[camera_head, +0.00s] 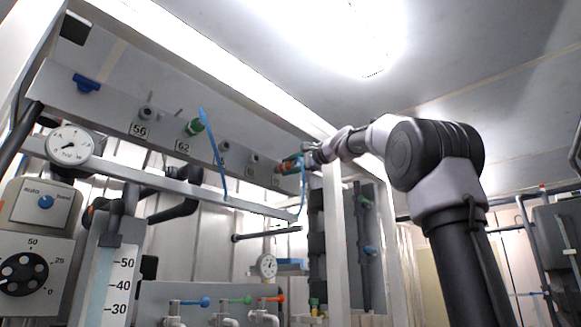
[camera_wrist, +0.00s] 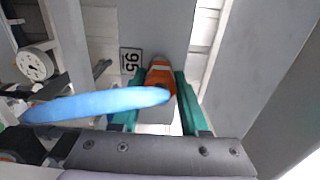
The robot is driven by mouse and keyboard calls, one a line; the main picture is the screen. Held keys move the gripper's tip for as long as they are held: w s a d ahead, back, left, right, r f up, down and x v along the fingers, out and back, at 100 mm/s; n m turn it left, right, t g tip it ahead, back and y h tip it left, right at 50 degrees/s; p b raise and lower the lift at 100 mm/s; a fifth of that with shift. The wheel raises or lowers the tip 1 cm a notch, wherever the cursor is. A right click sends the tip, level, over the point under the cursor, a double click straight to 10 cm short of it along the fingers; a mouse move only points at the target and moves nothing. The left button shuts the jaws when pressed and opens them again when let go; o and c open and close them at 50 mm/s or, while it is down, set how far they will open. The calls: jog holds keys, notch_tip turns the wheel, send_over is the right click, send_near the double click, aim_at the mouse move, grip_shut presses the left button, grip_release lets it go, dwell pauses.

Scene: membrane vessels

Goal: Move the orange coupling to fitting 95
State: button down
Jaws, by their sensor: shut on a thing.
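The orange coupling (camera_wrist: 160,77) sits between the green fingers of my gripper (camera_wrist: 156,92) in the wrist view, with a blue hose (camera_wrist: 95,104) running from it to the left. The gripper is shut on it. The coupling's far end meets the grey panel right beside the label 95 (camera_wrist: 130,61). The fitting itself is hidden behind the coupling, and I cannot tell whether the coupling is fully seated. In the head view my gripper (camera_head: 291,164) and the orange coupling (camera_head: 284,168) are at the right end of the sloping panel.
A green coupling (camera_head: 195,127) with a blue hose hangs at the label 62 (camera_head: 184,146). Bare fittings stand at the label 56 (camera_head: 139,130) and further right. A blue part (camera_head: 86,83) is at the panel's left. A white frame post (camera_head: 341,240) stands close below my arm.

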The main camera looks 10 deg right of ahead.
jog(key=shift+w+a, duration=0.1)
jog(key=shift+c, duration=1.7)
grip_release()
jog(key=v, duration=1)
jog(key=shift+s+d, duration=0.25)
jog(key=shift+s, duration=0.05)
jog(key=s+f+n+g+h, duration=0.2)
jog(key=s+f, duration=0.5)
jog(key=f, duration=0.9)
jog(key=s+f+n+g+h, duration=0.2)
jog(key=s+f, duration=0.6)
jog(key=f, duration=0.9)
jog(key=s+f+n+g+h, duration=0.2)
jog(key=s+f, duration=0.5)
jog(key=f, duration=0.9)
jog(key=g+h, duration=0.1)
jog(key=h, duration=0.1)
jog(key=shift+s+f+n+h, duration=0.15)
jog(key=shift+f+n+h, duration=0.15)
jog(key=shift+n, duration=0.1)
